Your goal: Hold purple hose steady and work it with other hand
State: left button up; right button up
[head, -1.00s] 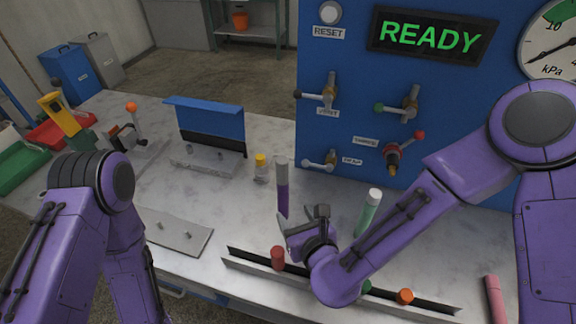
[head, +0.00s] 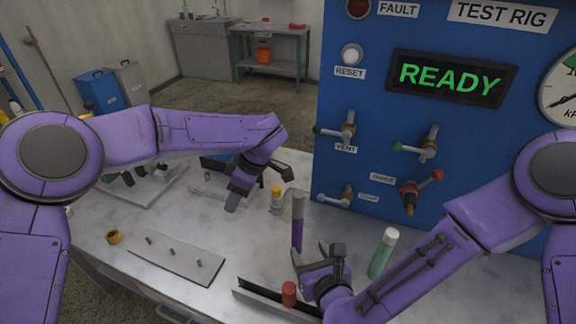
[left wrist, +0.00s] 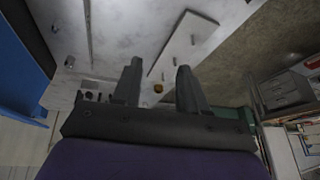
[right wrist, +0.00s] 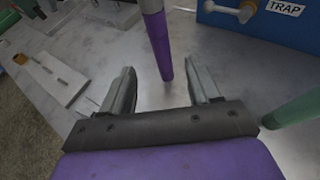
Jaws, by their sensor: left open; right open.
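The purple hose (head: 297,226) hangs upright over the table, with a grey upper part. It also shows in the right wrist view (right wrist: 159,47), beyond and between the fingertips. My right gripper (head: 318,254) is open, beside and just below the hose in the head view; its fingers (right wrist: 165,80) do not close on anything. My left gripper (head: 240,190) is over the back of the table, left of the hose and apart from it. It is open and empty; its fingers (left wrist: 157,75) point at the table, and the hose is not seen in the left wrist view.
A green hose (head: 382,254) stands right of my right gripper. A yellow-capped bottle (head: 276,200) is close behind the purple hose. A grey plate with pegs (head: 176,256) lies front left. A rail (head: 262,304) with a red cap (head: 289,293) lies in front. The blue test rig (head: 345,105) stands behind.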

aim_at(299, 204)
pick_arm(q)
jog(key=d+r+h, duration=0.1)
jog(key=d+r, duration=0.2)
jog(key=d, duration=0.2)
jog(key=s+d+r+h, duration=0.1)
jog(key=d+r+h, duration=0.1)
jog(key=d+r, duration=0.2)
jog(key=s+d+r+h, duration=0.1)
jog(key=d+r+h, duration=0.1)
jog(key=d+r, duration=0.2)
jog(key=shift+d+r+m+t, duration=0.2)
jog(key=shift+d+m+t, duration=0.1)
jog(key=shift+d, duration=0.75)
jog(key=shift+d+r, duration=0.1)
jog(key=shift+r, duration=0.05)
pick_arm(e)
jog(key=x, duration=1)
jog(key=shift+w, duration=0.3)
jog(key=c, duration=1.1)
pick_arm(q)
jog(key=o, duration=0.3)
pick_arm(e)
jog(key=shift+o, duration=0.2)
pick_arm(q)
jog(key=shift+o, duration=0.2)
jog(key=n, duration=0.5)
jog(key=shift+r, duration=0.2)
jog(key=shift+n, duration=0.3)
notch_tip(299, 204, down, 12)
jog(key=shift+r, duration=0.1)
